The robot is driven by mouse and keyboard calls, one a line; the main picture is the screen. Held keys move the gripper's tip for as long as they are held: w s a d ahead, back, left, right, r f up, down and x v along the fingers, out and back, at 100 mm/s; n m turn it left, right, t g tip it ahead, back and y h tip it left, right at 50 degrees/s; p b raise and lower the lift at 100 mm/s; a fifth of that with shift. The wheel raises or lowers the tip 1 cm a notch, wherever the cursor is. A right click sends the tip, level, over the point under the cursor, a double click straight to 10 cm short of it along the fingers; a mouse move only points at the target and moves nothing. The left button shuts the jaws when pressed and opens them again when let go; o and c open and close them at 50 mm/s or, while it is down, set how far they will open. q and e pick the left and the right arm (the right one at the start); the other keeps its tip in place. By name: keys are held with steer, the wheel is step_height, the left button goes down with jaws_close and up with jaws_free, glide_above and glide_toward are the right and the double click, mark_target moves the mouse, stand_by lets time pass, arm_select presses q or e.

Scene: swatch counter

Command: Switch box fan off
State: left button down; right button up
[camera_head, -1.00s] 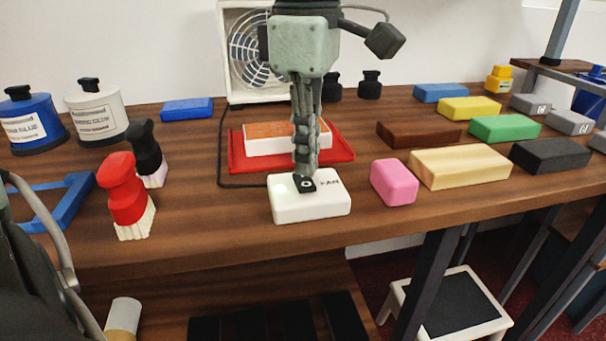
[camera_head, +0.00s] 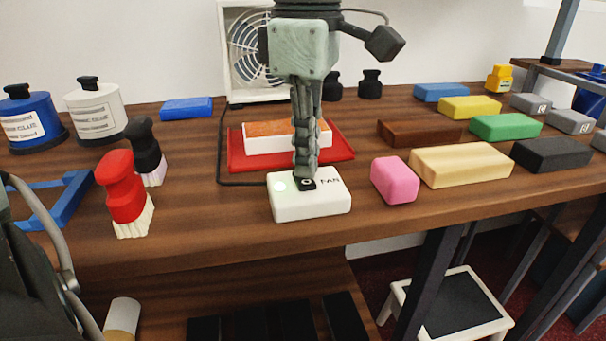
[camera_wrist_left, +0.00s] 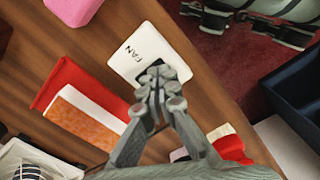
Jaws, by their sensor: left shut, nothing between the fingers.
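The white switch box (camera_head: 322,206) labelled FAN sits near the front edge of the counter. It has a black rocker switch (camera_head: 308,184) on top and a pale green light at its left, which looks lit. My left gripper (camera_head: 305,174) points down with its fingers shut and empty, its tips at the rocker and hiding part of it. I cannot tell whether they touch it. The left wrist view also shows the box (camera_wrist_left: 150,45) with the fingertips (camera_wrist_left: 158,82) over the switch. The box fan (camera_head: 240,70) stands behind, partly hidden by my arm.
A red tray (camera_head: 240,160) holding an orange-topped white block lies just behind the switch box. A pink block (camera_head: 394,180) and a pale wood block (camera_head: 460,166) are to its right. A red-handled brush (camera_head: 124,190) stands at the left. A dark cable runs along the counter.

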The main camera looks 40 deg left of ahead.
mark_target(307, 182)
arm_select(q)
steer(key=shift+f+b, duration=0.6)
steer(key=shift+f, duration=0.15)
stand_by(0.3)
steer(key=shift+r+p, duration=2.65)
steer(key=shift+r, duration=0.9)
